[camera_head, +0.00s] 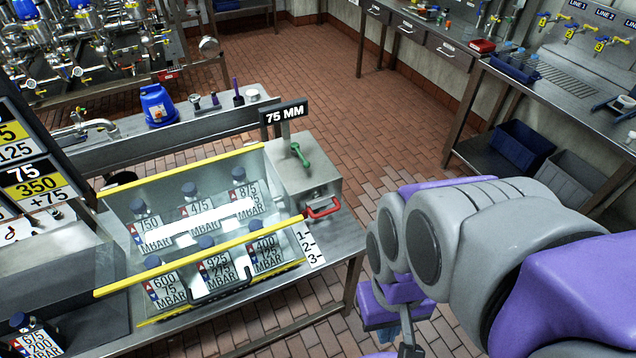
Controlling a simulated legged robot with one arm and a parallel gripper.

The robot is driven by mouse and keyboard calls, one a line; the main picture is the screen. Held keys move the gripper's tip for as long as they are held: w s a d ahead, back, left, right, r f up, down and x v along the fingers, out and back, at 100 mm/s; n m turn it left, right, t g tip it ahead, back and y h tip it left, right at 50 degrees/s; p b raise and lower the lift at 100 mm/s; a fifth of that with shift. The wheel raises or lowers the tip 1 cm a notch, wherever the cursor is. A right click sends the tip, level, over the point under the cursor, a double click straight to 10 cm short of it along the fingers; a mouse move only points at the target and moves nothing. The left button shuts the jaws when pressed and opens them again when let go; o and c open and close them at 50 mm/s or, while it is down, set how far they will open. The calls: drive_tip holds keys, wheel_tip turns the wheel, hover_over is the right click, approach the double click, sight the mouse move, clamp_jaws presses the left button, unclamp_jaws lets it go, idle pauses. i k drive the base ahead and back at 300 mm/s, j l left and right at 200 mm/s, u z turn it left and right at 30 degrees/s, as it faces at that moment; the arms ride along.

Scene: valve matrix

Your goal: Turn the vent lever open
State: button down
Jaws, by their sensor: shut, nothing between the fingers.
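A steel box (311,176) stands at the right end of the workbench beside a clear chamber. A green lever (299,154) sits on its top, slanting in the picture. A red handle (323,207) is on its front side, beside the yellow bar. No readable label tells which is the vent lever. My purple and grey arm reaches in from the right. My gripper (408,349) is at the bottom edge, partly cut off, shut and empty. It is apart from the box, below and to the right of both handles.
The clear chamber (121,210) has yellow bars and holds several labelled bottles. A "75 MM" sign (284,112) stands behind the box. A card (309,244) marked 1-2-3 hangs at the bench front. Brick floor (372,180) lies open right of the bench.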

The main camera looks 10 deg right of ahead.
sight(295, 146)
drive_tip(key=i+l+z, duration=0.15)
drive_tip(key=i, duration=0.4)
drive_tip(key=i+l+z, duration=0.15)
drive_tip(key=i, duration=0.45)
